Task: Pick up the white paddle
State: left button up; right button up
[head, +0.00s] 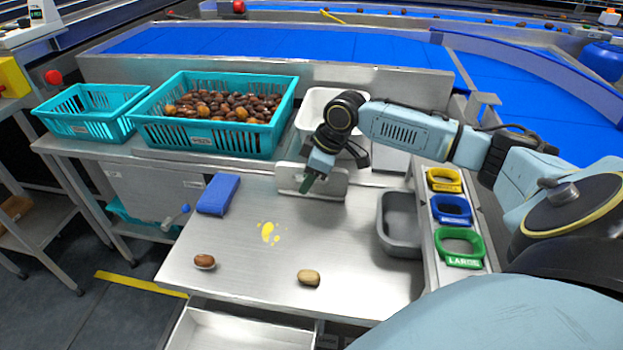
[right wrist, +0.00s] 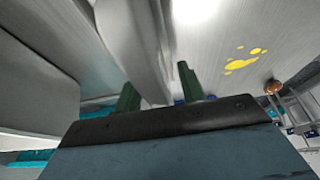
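No white paddle can be made out for certain in either view. My right gripper (head: 306,184) points down over the back of the steel table, in front of a low upright metal plate (head: 335,185). In the right wrist view its two green fingers (right wrist: 158,90) stand apart, with a pale grey upright shape (right wrist: 132,45) showing between and beyond them. I cannot tell whether that shape is the plate or the paddle, and no grip on it shows. My left gripper is not in view.
A white bin (head: 310,108) stands behind my right gripper, beside a teal crate (head: 212,142) of dates. A grey tray (head: 399,240) and yellow, blue and green rings (head: 463,262) are at right.

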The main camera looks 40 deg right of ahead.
grip_shut()
jog(key=shift+r, duration=0.15)
